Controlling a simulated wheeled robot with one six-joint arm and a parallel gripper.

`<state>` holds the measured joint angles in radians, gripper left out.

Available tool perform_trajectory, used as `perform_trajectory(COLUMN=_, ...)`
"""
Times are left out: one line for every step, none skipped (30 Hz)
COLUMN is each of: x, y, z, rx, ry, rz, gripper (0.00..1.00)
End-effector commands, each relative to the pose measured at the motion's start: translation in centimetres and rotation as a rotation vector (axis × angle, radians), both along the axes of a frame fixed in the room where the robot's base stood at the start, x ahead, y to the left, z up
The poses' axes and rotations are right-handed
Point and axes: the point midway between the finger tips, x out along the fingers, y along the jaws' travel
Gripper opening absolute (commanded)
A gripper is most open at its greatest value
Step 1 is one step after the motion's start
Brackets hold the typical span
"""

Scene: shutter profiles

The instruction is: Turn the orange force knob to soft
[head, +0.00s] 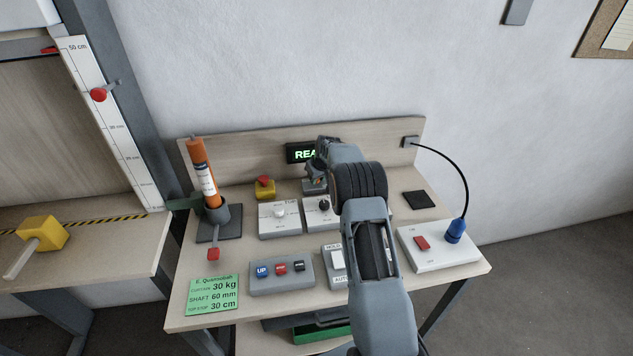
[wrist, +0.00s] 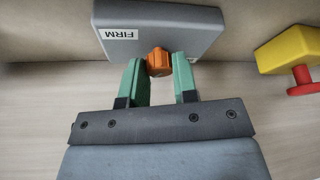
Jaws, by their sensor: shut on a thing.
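The orange knob (wrist: 159,62) sits on the edge of a grey box (wrist: 155,22) with a white "FIRM" label (wrist: 123,34) in the wrist view. My gripper (wrist: 159,72) has its two green fingers on either side of the knob and is shut on it. I cannot make out a pointer mark on the knob, and no "soft" label shows. In the head view my gripper (head: 317,176) is at the back of the bench, below the lit display, and my arm hides most of the grey box.
A yellow box with a red button (head: 264,188) stands left of the knob's box in the head view. White boxes with a pale knob (head: 280,213) and a dark knob (head: 324,205) stand in front. A lit display (head: 302,153) is behind. An orange tube (head: 203,172) stands at left.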

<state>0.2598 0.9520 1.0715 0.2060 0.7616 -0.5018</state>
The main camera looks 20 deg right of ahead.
Motion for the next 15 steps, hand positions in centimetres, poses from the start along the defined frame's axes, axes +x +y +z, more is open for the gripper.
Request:
perform_trajectory(x=0.05, y=-0.12, z=-0.5, rx=0.0, ry=-0.003, rz=0.035, gripper=0.03)
perform_trajectory(x=0.05, y=-0.11, z=-0.5, rx=0.0, ry=-0.002, rz=0.06, gripper=0.03)
perform_trajectory(x=0.07, y=-0.12, z=-0.47, rx=0.0, ry=-0.003, rz=0.092, gripper=0.03)
perform_trajectory(x=0.07, y=-0.13, z=-0.44, rx=0.0, ry=-0.003, rz=0.117, gripper=0.03)
perform_trajectory(x=0.07, y=-0.14, z=-0.43, rx=0.0, ry=-0.002, rz=0.139, gripper=0.03)
perform_trajectory(x=0.07, y=-0.16, z=-0.4, rx=0.0, ry=-0.003, rz=0.17, gripper=0.03)
perform_trajectory(x=0.07, y=-0.19, z=-0.36, rx=0.0, ry=-0.003, rz=0.192, gripper=0.03)
perform_trajectory(x=0.08, y=-0.21, z=-0.34, rx=0.0, ry=-0.003, rz=0.214, gripper=0.03)
perform_trajectory(x=0.07, y=-0.22, z=-0.29, rx=0.001, ry=-0.002, rz=0.242, gripper=0.03)
perform_trajectory(x=0.1, y=-0.24, z=-0.24, rx=0.0, ry=-0.003, rz=0.262, gripper=0.03)
perform_trajectory(x=0.09, y=-0.24, z=-0.22, rx=0.0, ry=-0.002, rz=0.282, gripper=0.03)
perform_trajectory(x=0.09, y=-0.26, z=-0.21, rx=-0.001, ry=-0.002, rz=0.308, gripper=0.03)
perform_trajectory(x=0.09, y=-0.25, z=-0.18, rx=0.0, ry=-0.002, rz=0.326, gripper=0.03)
perform_trajectory(x=0.1, y=-0.25, z=-0.17, rx=0.0, ry=-0.002, rz=0.342, gripper=0.03)
perform_trajectory(x=0.1, y=-0.25, z=-0.17, rx=0.0, ry=-0.002, rz=0.364, gripper=0.03)
